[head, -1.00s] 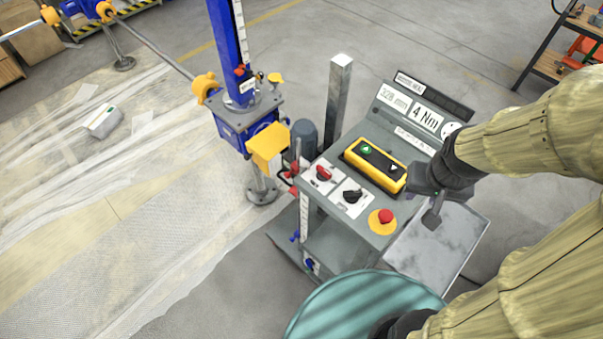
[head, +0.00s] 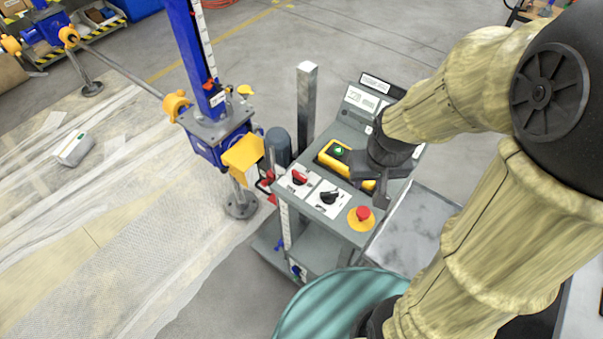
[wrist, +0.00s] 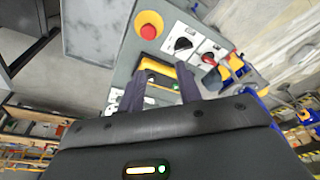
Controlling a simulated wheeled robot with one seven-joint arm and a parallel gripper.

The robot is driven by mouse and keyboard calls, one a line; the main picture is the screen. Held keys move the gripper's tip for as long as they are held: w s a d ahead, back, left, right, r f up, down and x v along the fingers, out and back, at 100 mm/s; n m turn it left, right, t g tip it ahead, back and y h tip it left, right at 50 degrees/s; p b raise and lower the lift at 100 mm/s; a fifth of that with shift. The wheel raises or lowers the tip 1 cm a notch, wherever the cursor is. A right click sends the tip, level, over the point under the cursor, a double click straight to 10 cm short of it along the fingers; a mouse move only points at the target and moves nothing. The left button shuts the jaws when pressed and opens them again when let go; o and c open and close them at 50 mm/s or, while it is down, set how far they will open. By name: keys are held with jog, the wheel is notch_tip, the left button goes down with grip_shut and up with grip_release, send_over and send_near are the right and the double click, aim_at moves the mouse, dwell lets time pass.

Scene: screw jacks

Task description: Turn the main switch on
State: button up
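The control panel (head: 345,225) stands at the middle of the head view. A red rotary switch (head: 299,177) sits on a white plate at its left, beside a black rotary knob (head: 329,196); the labels are too small to read. Both also show in the wrist view, the red switch (wrist: 208,58) and the black knob (wrist: 183,43). My gripper (head: 368,188) is above the panel, to the right of both knobs. In the wrist view my gripper (wrist: 162,80) has its fingers apart, with nothing held, over the yellow pendant.
A red emergency button (head: 362,214) on a yellow base is near the panel's front edge. The yellow pendant (head: 334,160) is partly hidden by my gripper. A grey post (head: 306,100) and a blue screw jack (head: 215,130) stand behind and left. A teal round top (head: 335,305) is in front.

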jog(key=w+a+f+n+g+b, duration=0.1)
jog(key=w+a+f+n+b, duration=0.15)
jog(key=w+a+n, duration=0.6)
jog(key=n+g+b, duration=0.1)
jog(key=g+b, duration=0.1)
send_over(302, 175)
jog(key=f, duration=0.1)
jog(key=shift+s+a, duration=0.15)
jog(key=shift+s, duration=0.1)
notch_tip(302, 175, down, 17)
jog(key=p, duration=0.5)
jog(key=shift+f, duration=0.2)
grip_shut()
